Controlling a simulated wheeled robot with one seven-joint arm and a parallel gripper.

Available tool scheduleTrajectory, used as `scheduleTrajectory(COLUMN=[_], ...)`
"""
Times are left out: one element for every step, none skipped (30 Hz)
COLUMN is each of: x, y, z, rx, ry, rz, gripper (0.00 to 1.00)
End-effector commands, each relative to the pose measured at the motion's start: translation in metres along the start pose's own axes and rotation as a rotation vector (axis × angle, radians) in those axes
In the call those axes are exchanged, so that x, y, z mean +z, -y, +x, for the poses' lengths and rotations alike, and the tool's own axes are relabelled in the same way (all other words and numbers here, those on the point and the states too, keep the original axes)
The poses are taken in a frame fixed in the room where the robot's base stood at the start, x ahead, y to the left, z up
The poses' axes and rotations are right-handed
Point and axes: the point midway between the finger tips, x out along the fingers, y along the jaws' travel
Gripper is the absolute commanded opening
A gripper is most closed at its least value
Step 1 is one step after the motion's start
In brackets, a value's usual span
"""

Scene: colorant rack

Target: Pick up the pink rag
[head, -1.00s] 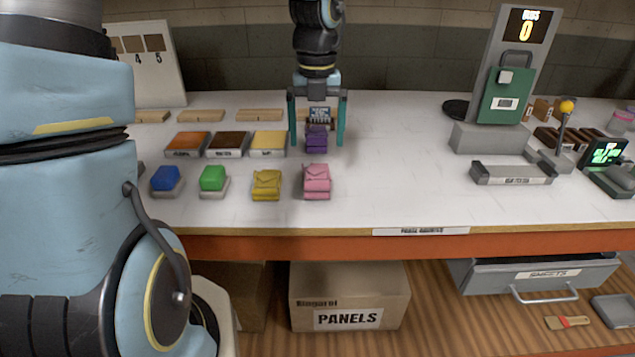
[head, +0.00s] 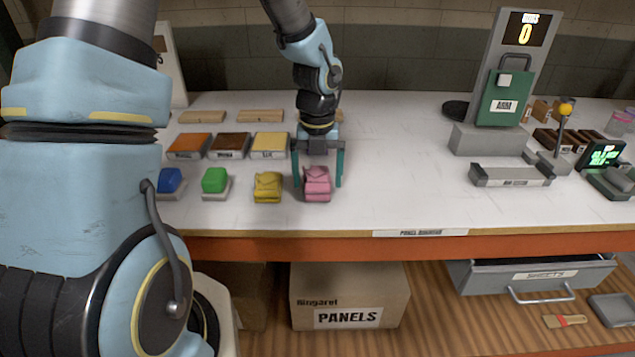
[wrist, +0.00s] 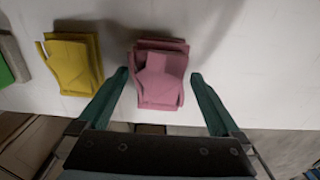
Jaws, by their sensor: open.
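The pink rag (head: 317,184) is a small folded stack on the white table near its front edge, right of the yellow rag (head: 267,186). My gripper (head: 318,184) is open, with one teal finger on each side of the pink rag in the head view. In the wrist view the pink rag (wrist: 161,76) lies ahead of and between the spread fingers (wrist: 161,82). A gap shows on both sides, and no finger is seen closed on it.
The yellow rag stands close to my left finger. A green block (head: 215,181) and a blue block (head: 169,181) sit further left. Coloured panels (head: 230,145) lie behind. The table right of the pink rag is clear up to a grey tray (head: 512,174).

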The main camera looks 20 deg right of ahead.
Motion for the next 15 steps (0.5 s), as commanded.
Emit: scheduleTrajectory(x=[0.0000,0.0000,0.0000,0.0000,0.0000,0.0000,0.0000,0.0000,0.0000,0.0000,0.0000,0.0000,0.0000,0.0000,0.0000], y=[0.0000,0.0000,0.0000,0.0000,0.0000,0.0000,0.0000,0.0000,0.0000,0.0000,0.0000,0.0000,0.0000,0.0000,0.0000], z=[-0.0001,-0.0001,-0.0002,-0.0002,-0.0002,-0.0003,-0.0003,-0.0003,-0.0003,-0.0004,-0.0004,-0.0004,-0.0004,-0.0004,-0.0004], rx=[0.000,0.000,0.000,0.000,0.000,0.000,0.000,0.000,0.000,0.000,0.000,0.000,0.000,0.000,0.000], ry=[0.000,0.000,0.000,0.000,0.000,0.000,0.000,0.000,0.000,0.000,0.000,0.000,0.000,0.000,0.000], rz=[0.000,0.000,0.000,0.000,0.000,0.000,0.000,0.000,0.000,0.000,0.000,0.000,0.000,0.000,0.000], gripper=[1.00,0.98,0.93,0.90,0.86,0.82,0.79,0.75,0.71,0.67,0.64,0.59,0.56,0.53,0.48])
